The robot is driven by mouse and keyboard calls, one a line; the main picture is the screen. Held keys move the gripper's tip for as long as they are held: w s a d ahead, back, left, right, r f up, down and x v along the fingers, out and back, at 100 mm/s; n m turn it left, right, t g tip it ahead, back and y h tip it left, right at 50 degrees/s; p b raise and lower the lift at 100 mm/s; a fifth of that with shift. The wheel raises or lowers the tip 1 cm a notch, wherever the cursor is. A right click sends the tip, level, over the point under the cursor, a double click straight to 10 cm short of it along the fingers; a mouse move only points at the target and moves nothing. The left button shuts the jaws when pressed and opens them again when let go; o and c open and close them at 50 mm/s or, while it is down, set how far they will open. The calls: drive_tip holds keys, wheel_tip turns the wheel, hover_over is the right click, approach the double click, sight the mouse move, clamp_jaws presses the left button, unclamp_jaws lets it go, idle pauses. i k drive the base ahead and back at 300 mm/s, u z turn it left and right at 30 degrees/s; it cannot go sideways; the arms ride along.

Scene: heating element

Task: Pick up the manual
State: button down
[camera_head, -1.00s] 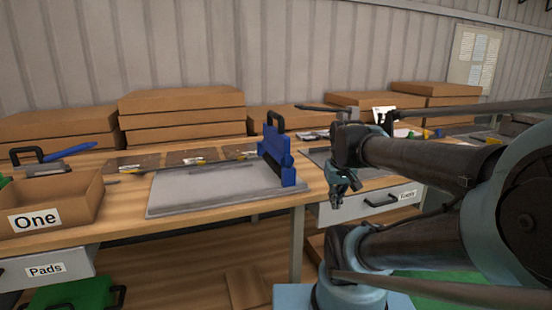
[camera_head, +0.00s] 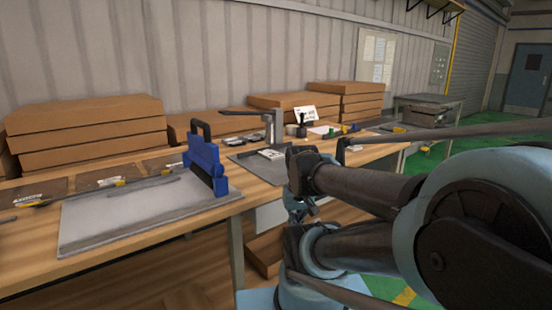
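I cannot tell for certain which thing is the manual. A white card with dark print (camera_head: 318,113) stands at the back of the bench, in front of the boxes. My gripper (camera_head: 301,212) hangs fingers-down in front of the bench edge, apart from both items. Its fingers are small and dark, so their opening is unclear. I see nothing held in it.
A blue clamp-like tool (camera_head: 205,160) stands on a grey board (camera_head: 125,215) at the left. Stacked cardboard boxes (camera_head: 85,130) line the wall. A grey side table (camera_head: 428,108) stands far right. Open green floor (camera_head: 440,158) lies beyond the bench's right end.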

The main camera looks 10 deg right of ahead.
sight(271, 155)
drive_tip(key=k, duration=1.3)
drive_tip(key=z, duration=0.6)
drive_tip(key=i, duration=1.65)
drive_tip(key=u, duration=0.4)
